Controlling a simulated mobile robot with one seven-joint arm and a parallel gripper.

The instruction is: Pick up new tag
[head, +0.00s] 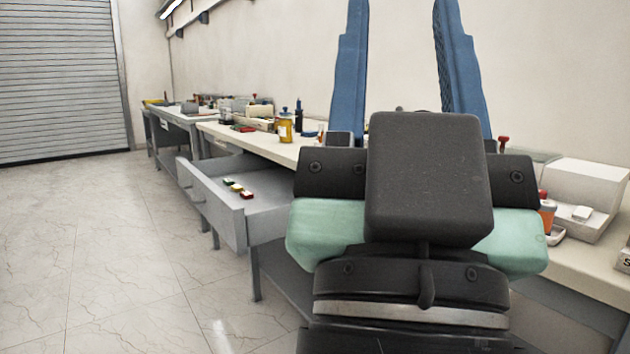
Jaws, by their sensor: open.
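My gripper (402,10) fills the right half of the head view, close to the camera. Its two blue fingers point up, wide apart, with only the wall showing between them. Small tag-like pieces lie inside an open grey drawer (217,206): a green one (228,182), a yellow one (236,188) and a red one (247,194). They are too small to tell whether one is the new tag. The drawer lies to the left of my gripper. Part of the drawer and the bench behind my gripper are hidden.
A long workbench (260,142) runs along the wall, with an amber bottle (285,128) and several tools on it. White boxes (588,187) stand at the right end. The drawer juts out over the floor. The tiled floor (85,240) at left is clear up to a shutter door (60,75).

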